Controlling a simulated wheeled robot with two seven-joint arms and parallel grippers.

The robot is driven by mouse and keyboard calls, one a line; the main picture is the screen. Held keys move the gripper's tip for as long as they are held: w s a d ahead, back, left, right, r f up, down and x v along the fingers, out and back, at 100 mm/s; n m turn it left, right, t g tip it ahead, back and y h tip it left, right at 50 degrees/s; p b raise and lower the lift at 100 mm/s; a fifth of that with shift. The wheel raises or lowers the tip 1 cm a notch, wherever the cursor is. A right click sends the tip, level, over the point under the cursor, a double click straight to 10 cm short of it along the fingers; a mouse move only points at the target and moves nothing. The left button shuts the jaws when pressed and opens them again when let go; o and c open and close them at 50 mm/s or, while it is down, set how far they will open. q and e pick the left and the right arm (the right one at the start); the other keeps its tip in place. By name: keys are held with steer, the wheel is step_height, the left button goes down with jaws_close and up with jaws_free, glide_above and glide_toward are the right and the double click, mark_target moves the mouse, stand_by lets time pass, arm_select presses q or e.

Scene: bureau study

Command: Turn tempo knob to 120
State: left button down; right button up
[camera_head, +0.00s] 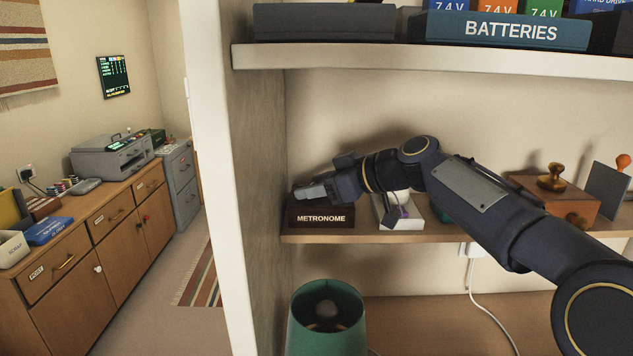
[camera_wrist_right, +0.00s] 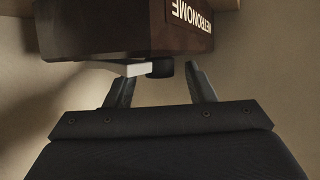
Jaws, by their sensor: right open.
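The metronome (camera_head: 325,217) is a dark brown box with a white label, standing at the left end of the middle shelf. It appears upside down in the right wrist view (camera_wrist_right: 110,30). A small black knob (camera_wrist_right: 160,69) shows on the metronome's edge, with a pale pointer-like strip (camera_wrist_right: 125,69) beside it. My right gripper (camera_head: 312,191) is just above the metronome's top in the head view. In the right wrist view its two fingers (camera_wrist_right: 160,85) are apart, one to each side of the knob. I cannot tell whether they touch it. Scale marks are not visible.
A white holder (camera_head: 402,220) stands right of the metronome, partly behind my arm. A wooden box with stamps (camera_head: 553,197) is farther right. The upper shelf (camera_head: 420,59) is above, the cabinet side wall (camera_head: 257,150) close left, and a green lamp shade (camera_head: 327,325) below.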

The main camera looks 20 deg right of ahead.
steer(key=c, duration=1)
steer(key=shift+o, duration=0.2)
steer(key=shift+a+f+m+t+h+b, duration=0.2)
steer(key=shift+m+t+h+b, duration=0.2)
steer(key=shift+m+h+b, duration=0.15)
steer(key=shift+r+m+t+h+p, duration=0.2)
steer(key=shift+m+t+h+p, duration=0.15)
steer(key=shift+m+h, duration=0.35)
steer(key=shift+h, duration=0.25)
steer(key=o, duration=1)
steer(key=shift+c, duration=0.2)
steer(key=shift+s, duration=0.1)
